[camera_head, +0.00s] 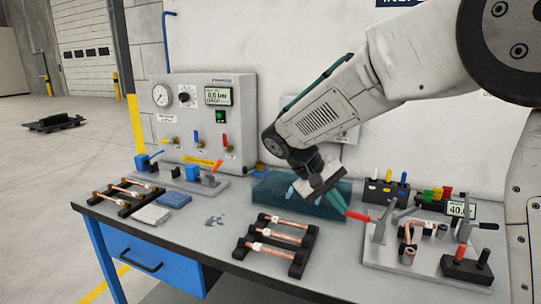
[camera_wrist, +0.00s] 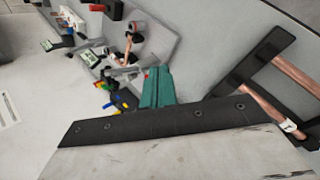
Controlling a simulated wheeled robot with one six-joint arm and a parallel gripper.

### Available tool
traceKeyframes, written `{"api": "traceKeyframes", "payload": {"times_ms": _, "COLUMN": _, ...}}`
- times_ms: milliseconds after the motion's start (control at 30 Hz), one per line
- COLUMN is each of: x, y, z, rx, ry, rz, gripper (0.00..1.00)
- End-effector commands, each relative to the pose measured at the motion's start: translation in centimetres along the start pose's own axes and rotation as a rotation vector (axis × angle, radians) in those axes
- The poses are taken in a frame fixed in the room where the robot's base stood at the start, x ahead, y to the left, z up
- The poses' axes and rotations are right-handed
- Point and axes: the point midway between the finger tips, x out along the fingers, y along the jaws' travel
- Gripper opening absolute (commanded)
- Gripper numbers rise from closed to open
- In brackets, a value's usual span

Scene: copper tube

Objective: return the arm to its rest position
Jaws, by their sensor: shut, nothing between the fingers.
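My arm (camera_head: 320,115) reaches in from the upper right and bends down over the workbench. My gripper (camera_head: 338,203) hangs above the bench, in front of the teal bin and left of the clamp fixture. Its teal fingers (camera_wrist: 155,86) are together and hold nothing in the wrist view. How high the fingertips are above the bench is hard to tell.
A rack with copper tubes (camera_head: 277,237) is left of my gripper. The teal bin (camera_head: 275,203) is behind it. The clamp fixture (camera_head: 385,258) with a bent copper tube is on the right. A gauge panel (camera_head: 180,105) stands at the back left.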

Motion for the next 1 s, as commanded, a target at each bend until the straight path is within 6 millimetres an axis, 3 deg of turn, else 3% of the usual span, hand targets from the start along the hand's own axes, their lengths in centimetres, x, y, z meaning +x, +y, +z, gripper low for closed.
{"api": "traceKeyframes", "payload": {"times_ms": 300, "x": 2.8, "y": 1.3, "z": 12.9, "rx": -0.052, "ry": 0.021, "rz": -0.318, "gripper": 0.0}}
{"api": "traceKeyframes", "payload": {"times_ms": 600, "x": 5.3, "y": 0.4, "z": 23.6, "rx": 0.034, "ry": 0.132, "rz": -0.556, "gripper": 0.0}}
{"api": "traceKeyframes", "payload": {"times_ms": 800, "x": 6.5, "y": -0.3, "z": 28.2, "rx": 0.152, "ry": 0.208, "rz": -0.638, "gripper": 0.0}}
{"api": "traceKeyframes", "payload": {"times_ms": 1000, "x": 6.5, "y": 0.7, "z": 29.9, "rx": 0.23, "ry": 0.267, "rz": -0.639, "gripper": 0.0}}
